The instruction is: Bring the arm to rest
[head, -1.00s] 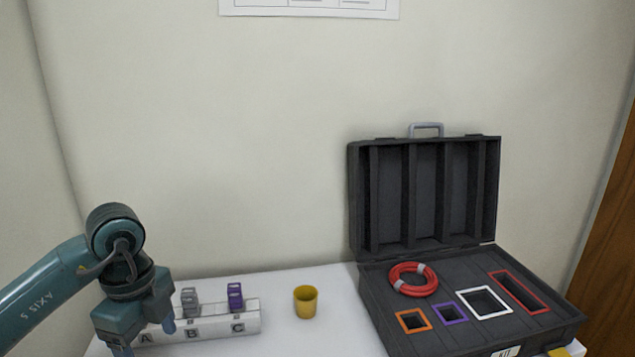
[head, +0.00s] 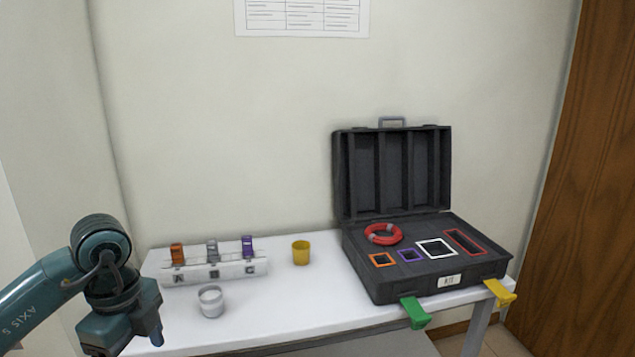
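My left arm comes in from the left edge in the head view, teal, with its gripper (head: 135,345) low at the left, in front of the table's left end. The fingers point down and are partly cut off by the bottom edge, so their opening is not clear. I see nothing held in the part that shows. My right arm and gripper are not in view.
The white table (head: 330,305) bears a rack (head: 215,271) with orange, grey and purple pieces, a white cup (head: 211,302), a yellow cup (head: 300,253) and an open black case (head: 400,283). Green (head: 415,312) and yellow (head: 500,292) clips sit at the front edge.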

